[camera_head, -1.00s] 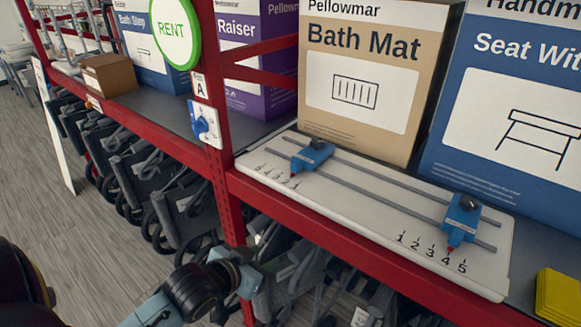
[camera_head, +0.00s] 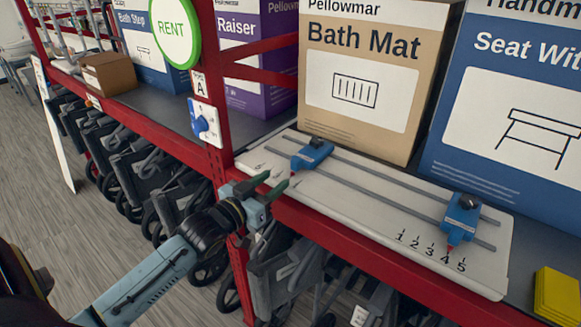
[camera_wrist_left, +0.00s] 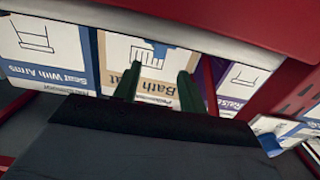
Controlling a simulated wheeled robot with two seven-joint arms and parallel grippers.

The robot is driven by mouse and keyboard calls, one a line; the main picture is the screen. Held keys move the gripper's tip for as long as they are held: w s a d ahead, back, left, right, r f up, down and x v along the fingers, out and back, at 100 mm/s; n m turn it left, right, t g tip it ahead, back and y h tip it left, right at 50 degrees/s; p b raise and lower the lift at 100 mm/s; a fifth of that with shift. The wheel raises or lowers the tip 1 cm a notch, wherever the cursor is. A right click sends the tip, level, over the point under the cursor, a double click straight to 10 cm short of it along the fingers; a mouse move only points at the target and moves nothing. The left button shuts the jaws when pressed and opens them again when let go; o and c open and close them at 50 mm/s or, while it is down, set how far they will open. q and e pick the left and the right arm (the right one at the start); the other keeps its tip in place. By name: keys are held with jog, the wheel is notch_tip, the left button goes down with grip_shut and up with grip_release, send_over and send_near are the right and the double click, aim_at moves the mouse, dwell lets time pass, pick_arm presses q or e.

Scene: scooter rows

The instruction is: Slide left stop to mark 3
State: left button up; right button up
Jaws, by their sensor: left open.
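The left stop (camera_head: 312,155) is a blue slider with a dark knob, on two grey rails at the left end of a white board (camera_head: 345,213). Its red pointer faces the board's front edge. My left gripper (camera_head: 273,181) is open, its two green-dark fingers just in front of and left of the stop, apart from it in the head view. It hides most of the left number marks, so the pointer's mark cannot be read. In the left wrist view, upside down, a blue part of the stop (camera_wrist_left: 160,52) shows between the fingers (camera_wrist_left: 158,72). My right gripper is not in view.
A second blue stop (camera_head: 461,218) sits at the right end, its pointer near mark 4. A Bath Mat box (camera_head: 375,130) and a blue seat box (camera_head: 470,155) stand behind the board. A red upright (camera_head: 214,100) stands left; a yellow item (camera_head: 558,296) lies right.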

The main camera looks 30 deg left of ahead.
aim_at(293, 166)
pick_arm(q)
jog(key=w, duration=0.7)
jog(key=shift+w+d, duration=0.3)
jog(key=shift+c, duration=0.4)
grip_shut()
